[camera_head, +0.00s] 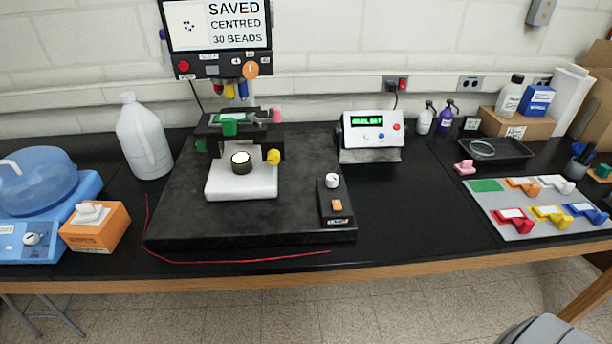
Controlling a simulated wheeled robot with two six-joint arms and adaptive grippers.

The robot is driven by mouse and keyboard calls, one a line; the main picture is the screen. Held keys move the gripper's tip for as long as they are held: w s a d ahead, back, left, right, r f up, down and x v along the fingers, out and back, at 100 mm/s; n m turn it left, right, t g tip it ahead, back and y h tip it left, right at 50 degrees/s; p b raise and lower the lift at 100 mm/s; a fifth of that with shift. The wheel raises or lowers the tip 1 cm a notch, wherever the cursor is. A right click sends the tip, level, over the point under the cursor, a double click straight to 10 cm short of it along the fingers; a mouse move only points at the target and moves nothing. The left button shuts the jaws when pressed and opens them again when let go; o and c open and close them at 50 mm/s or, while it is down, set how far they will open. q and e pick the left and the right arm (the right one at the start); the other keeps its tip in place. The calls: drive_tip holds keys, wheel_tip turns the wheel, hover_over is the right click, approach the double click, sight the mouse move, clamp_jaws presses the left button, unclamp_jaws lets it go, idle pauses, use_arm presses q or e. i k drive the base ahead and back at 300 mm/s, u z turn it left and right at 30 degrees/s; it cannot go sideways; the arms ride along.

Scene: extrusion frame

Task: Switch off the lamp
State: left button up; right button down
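A black control box (336,203) with a white knob (332,181) and an orange rocker switch (337,206) sits at the right of a dark slab. A microscope-like device (241,182) with a white base stands on the slab. It has a dark round part with a bright white top (241,158), a yellow knob (273,157) and a green block (229,127). I cannot tell for sure which part is the lamp or whether it is lit. Neither of my grippers is in view.
A monitor (216,26) reads "SAVED CENTRED 30 BEADS". A red wire (230,261) runs along the slab's front. A white jug (143,137) is left; a grey tray (520,228) of colored pieces is right.

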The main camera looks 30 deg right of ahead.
sight(337, 205)
drive_tip(key=z, duration=1.25)
drive_tip(key=k, duration=0.7)
drive_tip(key=u, duration=1.05)
drive_tip(key=i, duration=0.5)
drive_tip(key=u, duration=0.05)
